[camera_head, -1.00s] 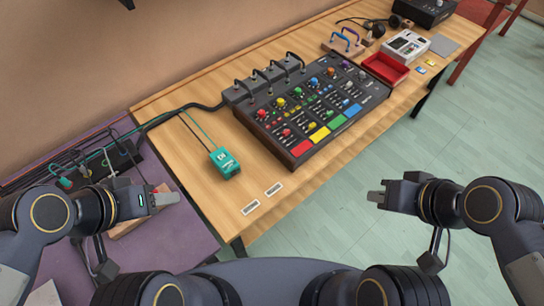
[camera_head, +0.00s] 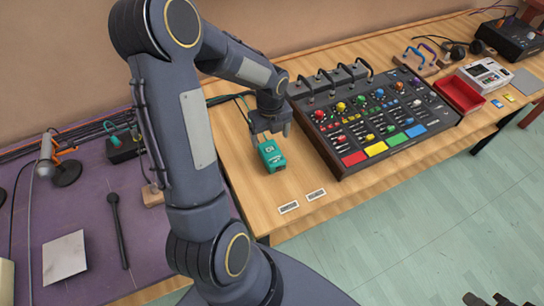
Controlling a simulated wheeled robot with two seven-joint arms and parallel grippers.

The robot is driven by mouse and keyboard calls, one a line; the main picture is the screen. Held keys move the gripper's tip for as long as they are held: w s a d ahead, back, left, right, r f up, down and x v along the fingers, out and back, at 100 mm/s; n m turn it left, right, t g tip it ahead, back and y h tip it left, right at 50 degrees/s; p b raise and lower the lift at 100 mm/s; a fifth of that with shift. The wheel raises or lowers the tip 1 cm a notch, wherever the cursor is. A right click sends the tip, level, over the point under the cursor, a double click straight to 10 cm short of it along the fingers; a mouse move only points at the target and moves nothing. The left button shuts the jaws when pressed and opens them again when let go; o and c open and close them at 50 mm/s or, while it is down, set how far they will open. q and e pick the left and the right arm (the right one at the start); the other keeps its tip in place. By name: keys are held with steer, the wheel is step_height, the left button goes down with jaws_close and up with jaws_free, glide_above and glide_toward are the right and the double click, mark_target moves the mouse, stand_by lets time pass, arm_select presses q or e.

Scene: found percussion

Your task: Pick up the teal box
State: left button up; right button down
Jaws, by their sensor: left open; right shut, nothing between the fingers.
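The teal box (camera_head: 272,157) is a small box with white marks on top, lying on the wooden table left of the mixer. A cable runs from it toward the back, partly hidden by my arm. My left gripper (camera_head: 270,133) points down just above and behind the box, its fingers apart. Nothing shows between the fingers, and I cannot tell whether they touch the box.
A large mixer (camera_head: 372,118) with coloured knobs and pads stands close right of the box. Two white labels (camera_head: 316,195) lie in front. A red tray (camera_head: 459,96) is further right. A purple table (camera_head: 95,225) at left holds a microphone (camera_head: 46,155) and a black stick (camera_head: 118,230).

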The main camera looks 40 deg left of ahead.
mark_target(270, 149)
arm_select(q)
steer(key=f, duration=0.3)
steer(key=f+p, duration=0.1)
steer(key=f, duration=0.2)
steer(key=shift+s+f, duration=0.2)
steer(key=shift+f, duration=0.15)
steer(key=c, duration=1.2)
steer(key=shift+c, duration=0.2)
steer(key=shift+r, duration=0.1)
